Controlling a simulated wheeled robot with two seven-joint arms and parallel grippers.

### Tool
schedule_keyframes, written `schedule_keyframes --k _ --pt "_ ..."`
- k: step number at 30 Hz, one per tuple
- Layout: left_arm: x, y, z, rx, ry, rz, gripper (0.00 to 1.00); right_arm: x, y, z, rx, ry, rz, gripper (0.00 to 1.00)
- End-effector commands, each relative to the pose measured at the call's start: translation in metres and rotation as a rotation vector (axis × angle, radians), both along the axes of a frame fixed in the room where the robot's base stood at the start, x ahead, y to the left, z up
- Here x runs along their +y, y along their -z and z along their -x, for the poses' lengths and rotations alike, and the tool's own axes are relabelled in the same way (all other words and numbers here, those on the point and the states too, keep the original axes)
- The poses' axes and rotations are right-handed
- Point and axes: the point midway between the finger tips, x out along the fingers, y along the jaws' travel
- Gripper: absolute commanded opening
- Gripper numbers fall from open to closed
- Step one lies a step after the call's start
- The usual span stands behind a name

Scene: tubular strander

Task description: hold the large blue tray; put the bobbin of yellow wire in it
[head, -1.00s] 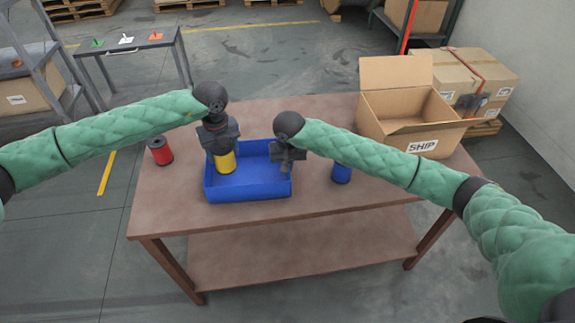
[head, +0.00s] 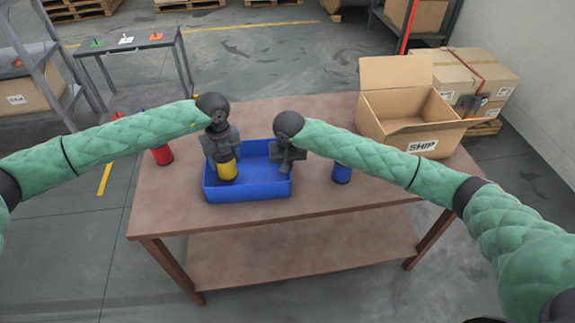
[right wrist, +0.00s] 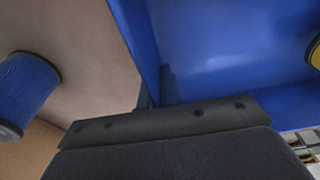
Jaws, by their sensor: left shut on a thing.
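The large blue tray (head: 250,193) sits on the brown table. My left gripper (head: 223,158) points down over the tray's left half, shut on the bobbin of yellow wire (head: 228,171). The bobbin is upright and inside the tray's outline; I cannot tell whether it touches the floor. A yellow edge of it shows at the right of the right wrist view (right wrist: 315,52). My right gripper (head: 286,167) is at the tray's right wall, which runs between its fingers in the right wrist view; they look closed on it. The fingertips are partly hidden.
A blue bobbin (head: 342,174) stands right of the tray. A red bobbin (head: 162,156), partly behind my left arm, stands left of it. An open cardboard box (head: 410,120) marked SHIP is at the table's back right. The table's front strip is clear.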

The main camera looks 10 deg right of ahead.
Motion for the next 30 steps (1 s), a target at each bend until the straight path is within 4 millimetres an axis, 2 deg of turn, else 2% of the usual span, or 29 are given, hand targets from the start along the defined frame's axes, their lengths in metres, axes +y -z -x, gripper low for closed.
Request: schedule_keyframes --k 30 --pt "0.0 0.027 0.0 0.0 0.0 0.0 0.28 0.0 0.0 0.0 0.0 0.0 0.0 0.0"
